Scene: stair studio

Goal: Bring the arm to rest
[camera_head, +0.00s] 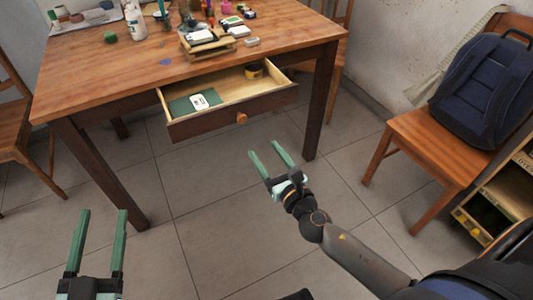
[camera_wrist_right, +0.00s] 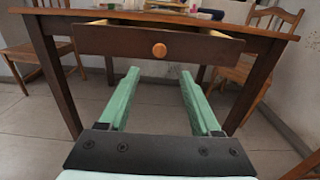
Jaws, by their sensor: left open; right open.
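My right gripper (camera_head: 270,158) is open and empty, held over the floor in front of the table. Its two green fingers point toward the table's open drawer, and the wooden knob (camera_head: 242,118) is a little beyond them, apart. In the right wrist view my right gripper (camera_wrist_right: 158,78) shows its fingers spread below the drawer front (camera_wrist_right: 120,42). My left gripper (camera_head: 97,215) is open and empty at the lower left, fingers pointing toward the table. Most of the left arm is out of view.
The wooden table (camera_head: 120,62) holds bottles, jars and small boxes. Its drawer (camera_head: 215,122) stands open with a green item, a white card and a dark round tin inside. A chair (camera_head: 425,145) with a navy backpack (camera_head: 480,95) and a shelf unit (camera_head: 515,190) stand right. Floor between is clear.

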